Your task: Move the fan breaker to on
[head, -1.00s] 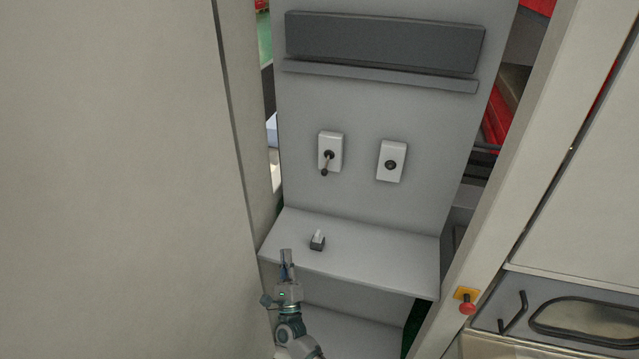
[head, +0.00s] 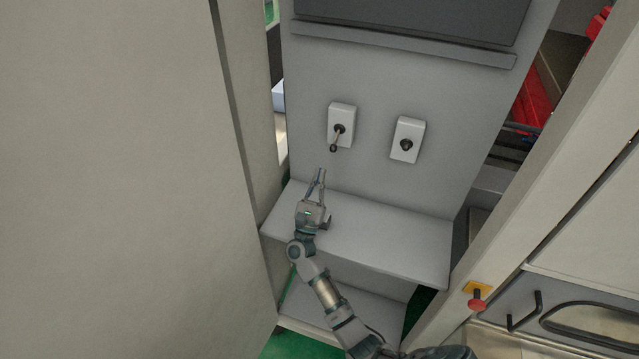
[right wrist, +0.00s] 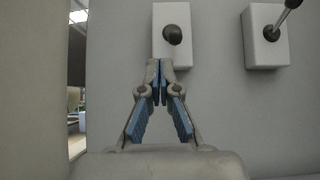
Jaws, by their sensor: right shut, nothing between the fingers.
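Two white breaker boxes with dark levers are on the grey panel (head: 370,170); I see no label telling which is the fan breaker. The left box (head: 349,112) has its lever (head: 335,142) slanting down and outward; the wrist view shows this knob (right wrist: 172,35) nearly end-on. The right box (head: 412,129) has its lever (head: 406,144) nearly end-on to the head; in the wrist view this lever (right wrist: 283,18) tilts up. My right gripper (head: 319,174) is shut and empty, just below the left lever, apart from it. My left gripper is out of view.
A grey shelf (head: 390,235) juts out below the boxes. A large pale wall (head: 120,180) stands close on the left. A red button (head: 477,304) is on the right post.

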